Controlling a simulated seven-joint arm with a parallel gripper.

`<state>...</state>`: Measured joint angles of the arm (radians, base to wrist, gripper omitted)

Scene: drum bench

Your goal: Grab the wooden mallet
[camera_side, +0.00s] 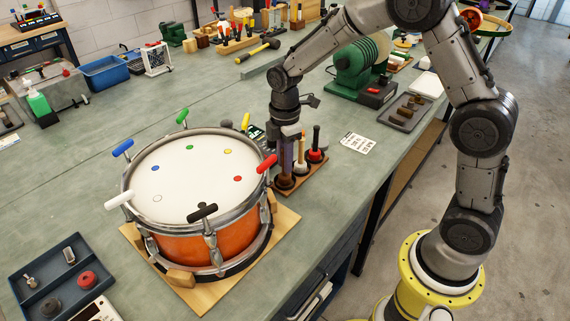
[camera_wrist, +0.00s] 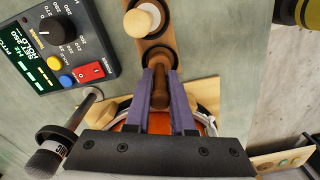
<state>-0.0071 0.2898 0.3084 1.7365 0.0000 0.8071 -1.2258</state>
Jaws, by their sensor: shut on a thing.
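The wooden mallet (camera_wrist: 160,92) is brown and stands in the end hole of a wooden rack (camera_side: 314,182) beside the drum. My gripper (camera_wrist: 160,76) has its two purple-padded fingers on either side of the mallet and is shut on it. In the side view my gripper (camera_side: 286,160) points down at the near-left end of the rack and hides most of this mallet. A cream-headed mallet (camera_wrist: 142,20) stands in the rack next to it. A mallet with red and black parts (camera_side: 316,150) stands beyond that one.
An orange drum (camera_side: 180,247) with coloured tuning handles sits on a wooden board just left of my gripper. A dark control box (camera_wrist: 60,42) with a knob is close by. A white card (camera_side: 357,143) lies right of the rack. The green machine (camera_side: 358,70) stands behind.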

